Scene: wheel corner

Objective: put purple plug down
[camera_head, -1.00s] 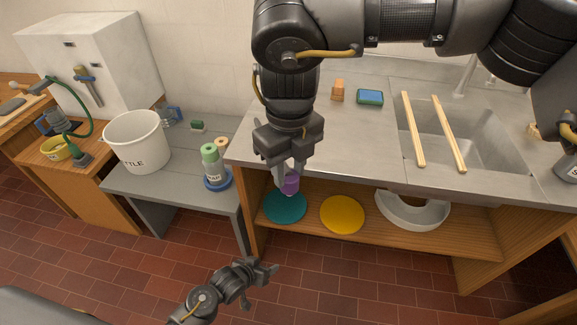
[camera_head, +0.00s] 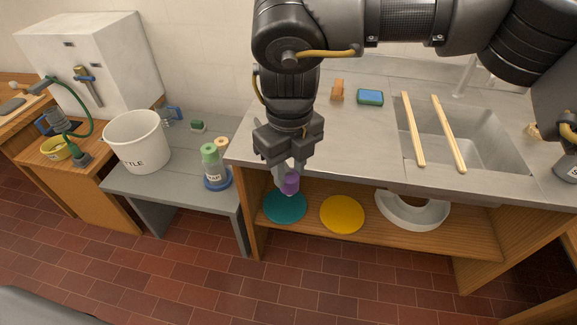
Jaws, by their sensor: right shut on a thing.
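The purple plug (camera_head: 291,183) is a small purple piece between the fingers of my right gripper (camera_head: 285,178). My right gripper points down and is shut on it, in front of the counter's front edge. In the picture the plug sits just above the teal disc (camera_head: 285,208) on the lower shelf. I cannot tell how high above the disc it is. My left gripper is not in view.
A yellow disc (camera_head: 342,215) and a white ring (camera_head: 412,212) lie on the wooden shelf (camera_head: 375,236). The counter (camera_head: 345,135) above has a sink with two wooden sticks (camera_head: 412,130).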

